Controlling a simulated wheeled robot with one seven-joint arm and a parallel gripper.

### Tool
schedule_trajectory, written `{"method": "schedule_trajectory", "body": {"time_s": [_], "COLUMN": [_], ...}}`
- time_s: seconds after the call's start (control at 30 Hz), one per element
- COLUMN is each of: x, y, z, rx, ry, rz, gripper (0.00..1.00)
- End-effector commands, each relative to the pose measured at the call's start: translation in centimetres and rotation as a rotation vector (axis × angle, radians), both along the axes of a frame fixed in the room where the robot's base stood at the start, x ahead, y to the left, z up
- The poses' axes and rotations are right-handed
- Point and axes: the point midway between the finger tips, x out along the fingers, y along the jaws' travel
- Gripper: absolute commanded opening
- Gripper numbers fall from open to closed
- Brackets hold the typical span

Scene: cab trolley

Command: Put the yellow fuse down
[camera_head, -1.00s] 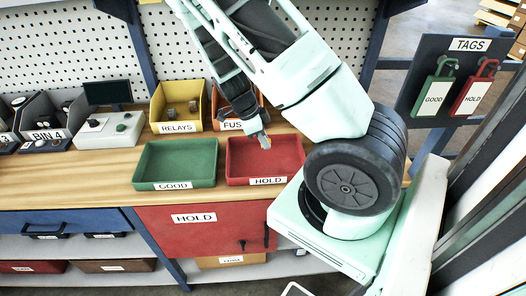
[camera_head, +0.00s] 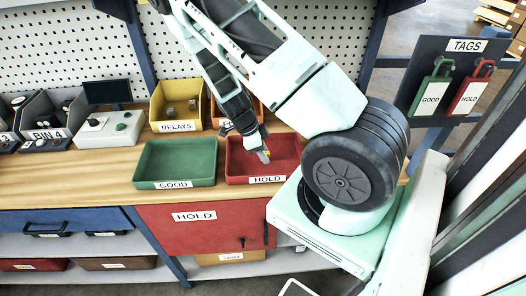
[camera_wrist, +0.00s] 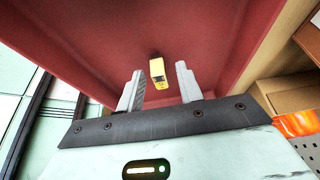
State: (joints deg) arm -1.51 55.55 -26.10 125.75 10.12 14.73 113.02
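The yellow fuse (camera_wrist: 157,72) shows in the wrist view between and just beyond my fingertips, with a gap on each side. My gripper (camera_wrist: 160,84) is open around it; the fingers do not touch it. Behind the fuse is the red floor of the HOLD tray (camera_wrist: 205,25). Whether the fuse rests on that floor is hard to tell. In the head view my gripper (camera_head: 263,156) is low inside the red HOLD tray (camera_head: 240,172), and the fuse is too small to make out clearly there.
The green GOOD tray (camera_head: 176,180) stands empty just left of the red tray. Behind are the yellow RELAYS bin (camera_head: 178,127) and an orange bin (camera_head: 219,120) partly hidden by my arm. A grey box with buttons (camera_head: 108,130) stands at left. GOOD and HOLD tags hang at right.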

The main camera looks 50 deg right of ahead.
Motion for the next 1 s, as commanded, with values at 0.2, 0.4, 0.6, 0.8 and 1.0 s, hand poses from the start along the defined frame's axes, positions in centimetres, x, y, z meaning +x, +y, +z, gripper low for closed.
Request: {"method": "schedule_trajectory", "body": {"time_s": [0.2,0.4,0.6,0.8,1.0], "x": [0.0,0.5,1.6,2.8,3.4], "y": [0.0,0.3,1.3,2.3,2.9], "z": [0.1,1.0,4.4,8.3,10.7], "rx": [0.0,-0.002,-0.001,0.0,0.0], "ry": [0.0,-0.004,-0.008,-0.005,-0.003], "rz": [0.0,0.003,0.005,0.005,0.001], "gripper": [0.35,0.35,0.35,0.35,0.35]}}
